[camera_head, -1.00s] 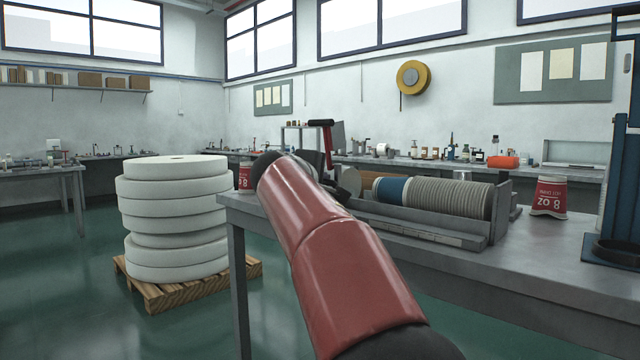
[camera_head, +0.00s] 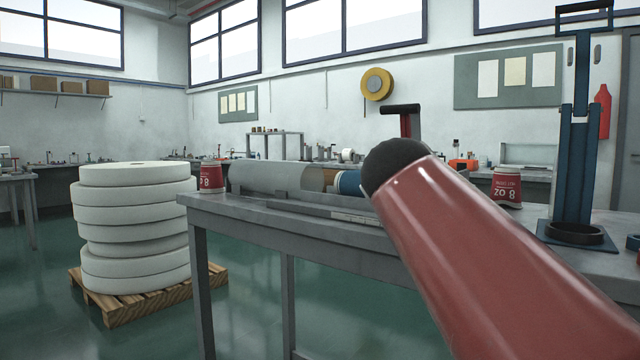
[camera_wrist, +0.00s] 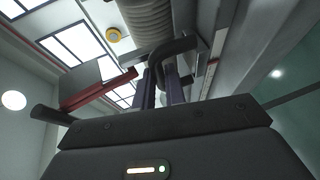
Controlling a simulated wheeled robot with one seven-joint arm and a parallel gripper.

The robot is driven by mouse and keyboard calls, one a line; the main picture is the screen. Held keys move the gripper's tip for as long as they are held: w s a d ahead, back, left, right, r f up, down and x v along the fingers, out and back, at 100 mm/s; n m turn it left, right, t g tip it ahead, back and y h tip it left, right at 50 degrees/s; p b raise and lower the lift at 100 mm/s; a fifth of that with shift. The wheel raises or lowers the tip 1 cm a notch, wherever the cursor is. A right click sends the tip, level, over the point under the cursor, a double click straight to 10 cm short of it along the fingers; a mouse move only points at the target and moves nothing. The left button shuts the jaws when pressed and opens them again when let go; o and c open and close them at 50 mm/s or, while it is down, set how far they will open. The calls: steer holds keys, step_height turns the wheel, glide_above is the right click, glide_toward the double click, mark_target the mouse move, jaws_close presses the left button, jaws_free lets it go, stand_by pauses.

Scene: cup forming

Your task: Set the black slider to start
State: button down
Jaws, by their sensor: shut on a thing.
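In the wrist view, the two dark fingers of my gripper (camera_wrist: 162,78) are shut on a dark curved handle (camera_wrist: 178,47), which I take to be the black slider. The slider sits beside the ribbed stack (camera_wrist: 150,18). In the head view, my red arm and its black joint hide both gripper and slider. The grey trough (camera_head: 292,208) on the bench holds a smooth grey tube, a brown piece and a blue piece (camera_head: 347,183). The ribbed stack is hidden behind my arm there. I cannot read any start mark.
A red bar with a black crosspiece (camera_head: 402,112) rises behind my arm. Red cups stand left (camera_head: 210,178) and right (camera_head: 506,187) of the trough. A blue press (camera_head: 575,170) stands at the right. White rolls (camera_head: 135,225) on a pallet (camera_head: 150,295) stand left of the bench (camera_head: 215,207).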

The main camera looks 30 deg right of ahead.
steer(key=shift+s+d+f, duration=0.1)
steer(key=shift+s+d, duration=0.15)
steer(key=shift+s, duration=0.4)
steer(key=shift+s+d, duration=0.25)
steer(key=shift+s, duration=0.4)
steer(key=c, duration=1.7)
jaws_free()
steer(key=shift+s, duration=0.15)
steer(key=v, duration=0.8)
steer(key=shift+d, duration=0.1)
